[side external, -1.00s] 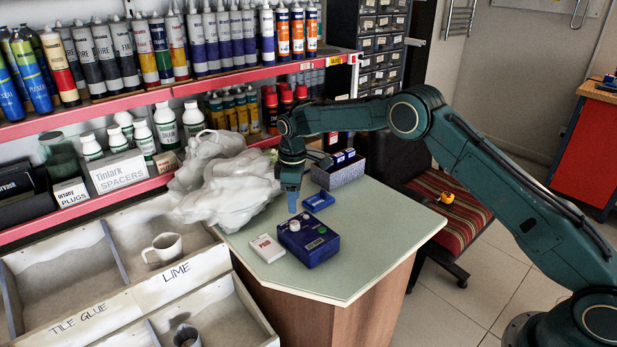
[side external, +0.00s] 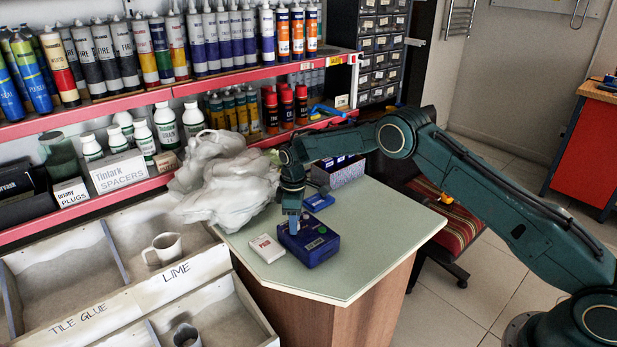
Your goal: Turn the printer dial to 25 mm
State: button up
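The printer is a dark blue box (side external: 316,246) lying on the pale green counter top, with a green button on its upper face. Its white dial, on the left part of the top, is now mostly hidden behind my gripper. My gripper (side external: 294,229) points straight down over the dial, its fingertips at or just above it. The fingers are small and blurred here, so I cannot tell whether they are closed on the dial or whether they touch it. The dial's marks are not readable.
A white and red packet (side external: 266,248) lies just left of the printer. A small blue box (side external: 318,202) lies behind it, and a carton (side external: 346,173) stands farther back. A white plastic bag (side external: 225,185) fills the counter's back left. The counter's front right (side external: 385,245) is clear.

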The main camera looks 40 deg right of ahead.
jog(key=c, duration=0.8)
jog(key=shift+m, duration=0.4)
jog(key=m, duration=1.1)
jog(key=shift+m, duration=0.3)
jog(key=o, duration=1)
jog(key=shift+r, duration=0.1)
